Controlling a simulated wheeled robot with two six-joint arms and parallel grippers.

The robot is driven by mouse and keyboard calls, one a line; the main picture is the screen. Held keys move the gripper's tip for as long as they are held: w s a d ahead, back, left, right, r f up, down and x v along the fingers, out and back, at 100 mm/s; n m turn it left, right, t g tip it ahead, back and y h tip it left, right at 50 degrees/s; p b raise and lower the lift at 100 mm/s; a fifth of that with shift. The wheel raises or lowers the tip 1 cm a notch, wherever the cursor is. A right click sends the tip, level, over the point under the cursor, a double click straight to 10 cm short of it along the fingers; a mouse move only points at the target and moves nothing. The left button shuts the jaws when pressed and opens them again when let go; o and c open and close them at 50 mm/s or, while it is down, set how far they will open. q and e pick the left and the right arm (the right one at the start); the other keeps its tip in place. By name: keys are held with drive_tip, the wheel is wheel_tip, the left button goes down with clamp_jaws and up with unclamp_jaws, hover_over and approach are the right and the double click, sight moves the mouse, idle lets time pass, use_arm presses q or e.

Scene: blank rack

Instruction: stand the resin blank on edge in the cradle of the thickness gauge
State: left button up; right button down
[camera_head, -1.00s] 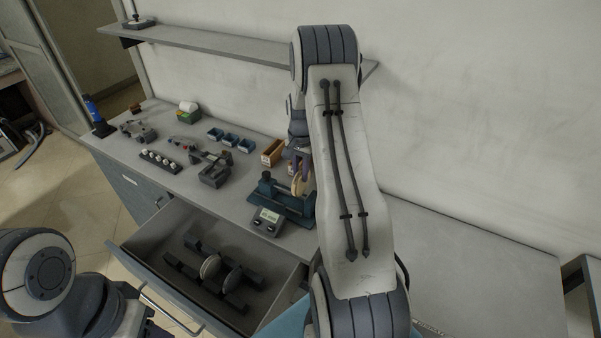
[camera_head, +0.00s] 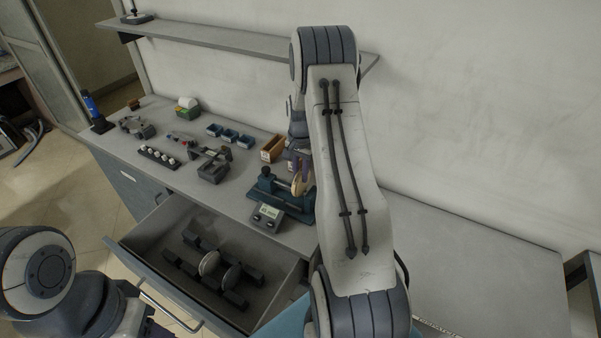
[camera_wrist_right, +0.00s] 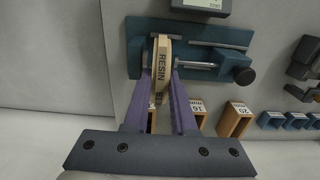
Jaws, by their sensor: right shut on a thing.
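The resin blank (camera_head: 297,187) is a pale cream disc, also seen in the right wrist view (camera_wrist_right: 163,62) edge-on with "RESIN" on its rim. My right gripper (camera_wrist_right: 161,78) is shut on it, one purple finger on each side; the fingers also show in the head view (camera_head: 299,169). The thickness gauge (camera_head: 291,206) is a teal frame with a spindle and dark knob. The blank is on edge at the gauge, beside the spindle tip; I cannot tell whether it touches the cradle. My left gripper does not show.
A grey readout (camera_head: 267,215) stands in front of the gauge. An orange bin (camera_head: 272,148) and blue bins (camera_head: 229,136) are behind it. The open drawer (camera_head: 150,232) below holds discs in dark racks (camera_head: 236,298). The bench to the right is clear.

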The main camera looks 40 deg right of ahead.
sight(301, 183)
drive_tip(key=shift+f+b, duration=1.4)
drive_tip(key=shift+f, duration=0.85)
drive_tip(key=c, duration=0.7)
unclamp_jaws()
drive_tip(key=shift+o, duration=0.2)
drive_tip(key=shift+s, duration=0.1)
wheel_tip(301, 183, up, 11)
drive_tip(key=b, duration=0.3)
drive_tip(key=shift+f, duration=0.2)
